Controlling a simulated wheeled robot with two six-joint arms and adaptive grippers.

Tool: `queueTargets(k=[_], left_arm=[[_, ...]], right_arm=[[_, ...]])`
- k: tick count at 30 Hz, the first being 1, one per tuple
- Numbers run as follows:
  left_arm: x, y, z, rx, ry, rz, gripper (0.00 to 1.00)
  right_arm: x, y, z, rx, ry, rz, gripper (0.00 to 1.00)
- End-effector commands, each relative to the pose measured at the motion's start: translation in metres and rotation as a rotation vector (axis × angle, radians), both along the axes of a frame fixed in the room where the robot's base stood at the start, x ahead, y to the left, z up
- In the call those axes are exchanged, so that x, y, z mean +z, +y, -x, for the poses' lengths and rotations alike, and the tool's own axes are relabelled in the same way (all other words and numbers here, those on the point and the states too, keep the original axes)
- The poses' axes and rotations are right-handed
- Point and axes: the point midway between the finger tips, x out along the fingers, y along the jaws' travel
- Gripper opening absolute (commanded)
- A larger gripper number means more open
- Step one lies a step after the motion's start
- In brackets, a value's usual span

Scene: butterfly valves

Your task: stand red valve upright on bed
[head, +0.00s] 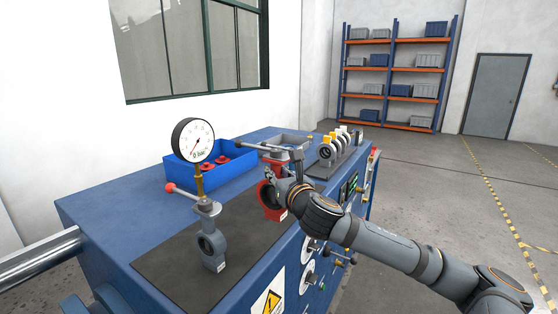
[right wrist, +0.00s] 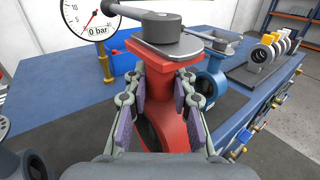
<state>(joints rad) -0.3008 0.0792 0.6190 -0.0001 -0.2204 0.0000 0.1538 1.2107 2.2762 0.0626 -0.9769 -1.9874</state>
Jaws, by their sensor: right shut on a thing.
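The red valve (head: 270,199) has a red body, a grey top plate and a long dark lever. It looks about upright over the right part of the dark mat (head: 165,270) on the blue bench (head: 95,210). My right gripper (head: 283,184) is shut on it. In the right wrist view, the fingers (right wrist: 166,108) clasp both sides of the red valve's neck (right wrist: 182,85). The valve's foot is hidden there, so I cannot tell whether it touches the mat. My left gripper is not in view.
A grey valve with a red-tipped lever (head: 209,245) stands on the mat at left. A pressure gauge (head: 193,141) rises behind it. A blue bin (head: 240,177) holds red parts. A blue valve (right wrist: 211,80) stands close behind the red one. A valve rack (head: 326,170) is farther right.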

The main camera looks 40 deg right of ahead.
Motion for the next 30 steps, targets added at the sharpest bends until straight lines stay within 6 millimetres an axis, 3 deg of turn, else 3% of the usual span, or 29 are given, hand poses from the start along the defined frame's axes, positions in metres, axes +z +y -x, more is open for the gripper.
queueTargets(k=[5,20,25,30], left_arm=[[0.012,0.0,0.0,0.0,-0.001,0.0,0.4],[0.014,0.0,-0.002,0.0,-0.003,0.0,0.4],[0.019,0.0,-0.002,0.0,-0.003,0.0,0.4],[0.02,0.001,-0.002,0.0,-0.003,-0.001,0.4]], right_arm=[[-0.005,0.004,-0.008,0.001,-0.004,-0.004,0.0],[-0.024,0.003,-0.022,0.0,-0.005,-0.001,0.0],[-0.048,0.003,-0.024,0.001,-0.001,0.002,0.0],[-0.056,0.004,-0.023,0.002,-0.004,0.004,0.0]])
